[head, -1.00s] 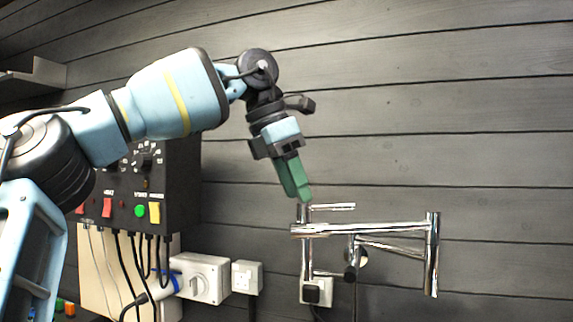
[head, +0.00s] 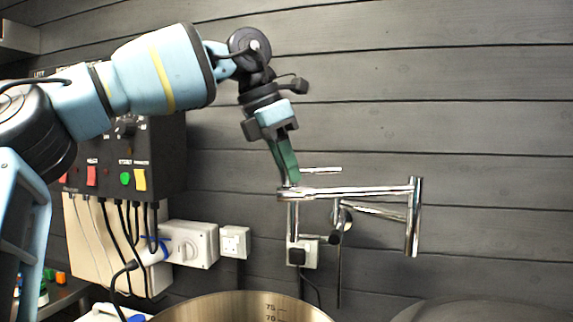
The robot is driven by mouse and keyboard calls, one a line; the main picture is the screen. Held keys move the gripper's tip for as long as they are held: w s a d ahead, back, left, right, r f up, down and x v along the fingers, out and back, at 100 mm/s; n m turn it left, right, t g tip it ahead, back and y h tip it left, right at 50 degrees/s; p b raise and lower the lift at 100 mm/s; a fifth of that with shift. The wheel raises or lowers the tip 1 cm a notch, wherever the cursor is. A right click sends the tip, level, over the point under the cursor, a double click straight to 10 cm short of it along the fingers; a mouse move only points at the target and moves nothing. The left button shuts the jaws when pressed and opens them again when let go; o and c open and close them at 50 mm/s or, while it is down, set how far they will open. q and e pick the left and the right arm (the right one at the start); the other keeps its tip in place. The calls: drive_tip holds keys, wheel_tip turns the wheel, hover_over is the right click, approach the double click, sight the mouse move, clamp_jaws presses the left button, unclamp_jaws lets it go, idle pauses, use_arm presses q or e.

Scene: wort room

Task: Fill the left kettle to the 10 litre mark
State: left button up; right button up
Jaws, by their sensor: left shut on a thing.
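A chrome swing tap (head: 350,192) is fixed to the dark plank wall. Its long spout arm reaches right and ends in a vertical outlet pipe (head: 414,217). A thin lever (head: 321,170) sticks out to the right at the tap's left top. My left gripper (head: 291,178), with green fingers, points down at the lever's left end and is shut on the tap there. A steel kettle (head: 240,308) with a graduated inner wall shows its upper rim at the bottom; the marks 75 and 70 are readable. Its lower inside is out of frame. My right gripper is not in view.
A black control box (head: 125,160) with coloured switches hangs at left, with cables below. White sockets (head: 235,242) and a plug sit on the wall. A domed grey metal lid or vessel (head: 480,311) is at the bottom right. The wall's upper right is clear.

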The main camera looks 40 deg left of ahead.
use_arm(q)
drive_tip(key=m, duration=0.2)
drive_tip(key=m+g+h, duration=0.1)
drive_tip(key=m, duration=0.1)
drive_tip(key=shift+w+a+m, duration=0.15)
drive_tip(key=shift+m, duration=0.25)
drive_tip(key=m, duration=0.2)
drive_tip(key=m+g+h, duration=0.1)
drive_tip(key=m, duration=0.1)
drive_tip(key=shift+m+g+h, duration=0.3)
drive_tip(key=shift+m, duration=0.1)
idle(3.2)
drive_tip(key=n, duration=0.2)
drive_tip(key=n+t+y, duration=0.1)
drive_tip(key=n, duration=0.1)
drive_tip(key=shift+n+t, duration=0.3)
idle(2.5)
